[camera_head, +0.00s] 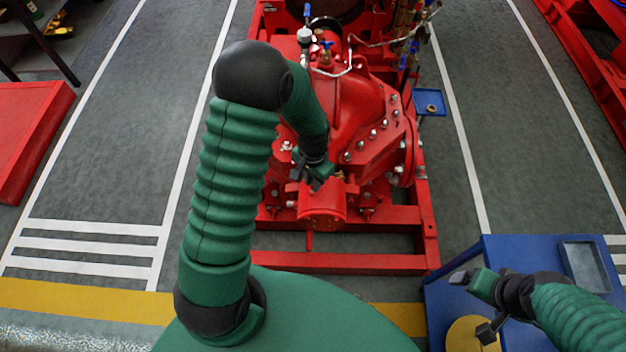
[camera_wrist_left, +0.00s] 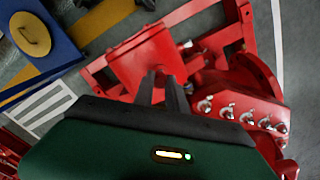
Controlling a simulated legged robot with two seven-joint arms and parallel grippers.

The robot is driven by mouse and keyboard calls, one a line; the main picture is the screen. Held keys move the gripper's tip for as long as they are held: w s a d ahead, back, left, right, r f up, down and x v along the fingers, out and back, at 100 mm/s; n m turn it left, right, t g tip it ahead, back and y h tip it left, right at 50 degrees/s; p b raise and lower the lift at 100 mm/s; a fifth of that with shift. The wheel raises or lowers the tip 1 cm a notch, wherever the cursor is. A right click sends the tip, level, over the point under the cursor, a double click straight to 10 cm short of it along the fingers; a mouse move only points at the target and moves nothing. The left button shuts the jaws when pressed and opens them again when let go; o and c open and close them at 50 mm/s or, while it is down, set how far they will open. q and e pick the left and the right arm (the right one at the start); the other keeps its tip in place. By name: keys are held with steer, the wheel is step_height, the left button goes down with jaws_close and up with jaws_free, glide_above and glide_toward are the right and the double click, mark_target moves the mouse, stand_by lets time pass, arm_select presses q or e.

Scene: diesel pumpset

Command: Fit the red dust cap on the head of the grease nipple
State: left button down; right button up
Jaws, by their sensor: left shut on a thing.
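My left gripper (camera_head: 316,181) is over the red bearing housing (camera_head: 323,205) at the near end of the pump. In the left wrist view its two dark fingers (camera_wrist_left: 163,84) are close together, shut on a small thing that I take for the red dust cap. The cap barely stands out against the red metal. A small brass-coloured spot (camera_head: 340,175) shows beside the gripper; I cannot tell whether it is the grease nipple. My right gripper (camera_head: 473,304) is over the blue table at lower right, away from the pump; its finger opening is unclear.
The red pump casing (camera_head: 360,120) with several bolts rises behind the left gripper. The red base frame (camera_head: 340,263) surrounds it. The blue table (camera_head: 440,318) holds a yellow disc (camera_head: 462,334) and a grey tray (camera_head: 584,267).

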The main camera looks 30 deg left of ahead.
arm_select(q)
steer(key=shift+a+r, duration=0.1)
steer(key=shift+f+b, duration=0.55)
steer(key=shift+f, duration=1.05)
steer(key=c, duration=1.3)
jaws_free()
steer(key=shift+r, duration=0.2)
step_height(320, 180, up, 16)
steer(key=p, duration=0.2)
steer(key=shift+r+p, duration=0.25)
steer(key=shift+p, duration=0.1)
